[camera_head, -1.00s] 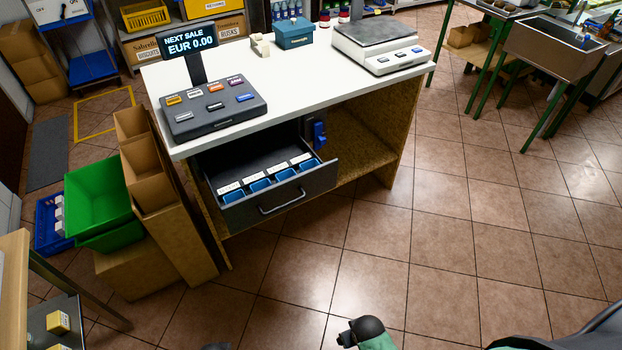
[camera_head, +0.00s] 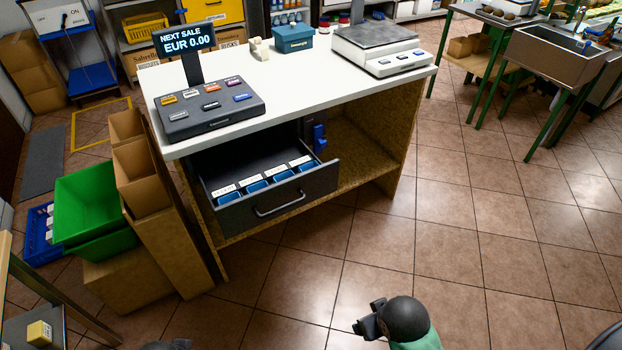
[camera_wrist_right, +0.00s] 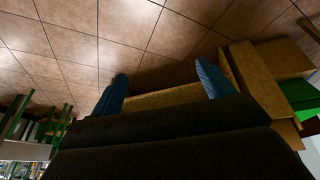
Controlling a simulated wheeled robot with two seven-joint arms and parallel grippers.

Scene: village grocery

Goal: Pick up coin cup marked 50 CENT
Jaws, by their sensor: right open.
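Several blue coin cups (camera_head: 257,186) stand in a row at the front of the open drawer (camera_head: 262,212) under the counter, in the head view. Each has a white label at its back, too small to read, so I cannot tell which is marked 50 CENT. Part of my right arm shows at the bottom of the head view, over the floor, well apart from the drawer. In the right wrist view my right gripper (camera_wrist_right: 163,82) has its two blue fingers spread, with nothing between them. The cups do not show in that view.
The white counter (camera_head: 310,88) carries a till (camera_head: 210,108) and scale (camera_head: 385,50). Cardboard boxes (camera_head: 142,180) and a green crate (camera_head: 92,205) stand left of the drawer. An open shelf (camera_head: 350,178) lies to its right. The tiled floor in front is clear.

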